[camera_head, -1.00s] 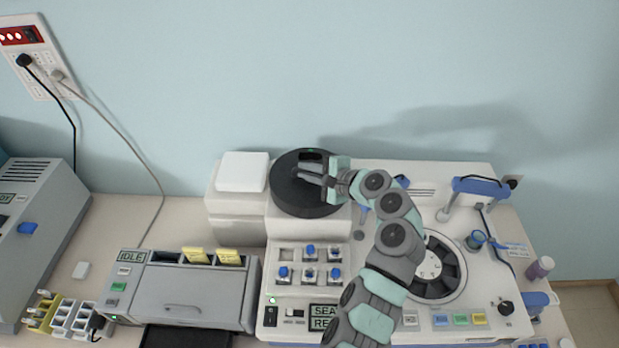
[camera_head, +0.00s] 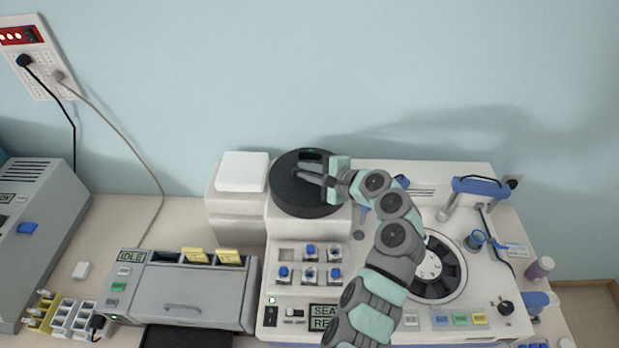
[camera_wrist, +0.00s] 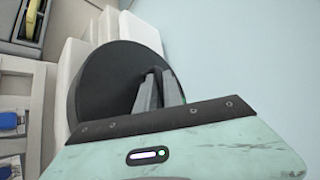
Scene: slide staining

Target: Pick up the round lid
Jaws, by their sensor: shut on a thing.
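The round lid (camera_head: 300,203) is a thick black disc on the white stainer's raised back left part. It also fills the middle of the wrist view (camera_wrist: 100,84). My gripper (camera_head: 303,172) reaches over the lid from the right, with its fingers at the handle on the lid's top. In the wrist view my gripper's two grey fingers (camera_wrist: 158,88) lie close together over the lid, shut on it. The handle is largely hidden by the fingers. I cannot tell whether any gap lies beneath the lid.
A white block (camera_head: 243,172) stands just left of the lid. A rack of blue-capped vials (camera_head: 310,275) lies in front of it. A dark round carousel (camera_head: 449,268) is to the right, beside my arm. A grey printer-like box (camera_head: 190,290) with yellow slips stands at the front left.

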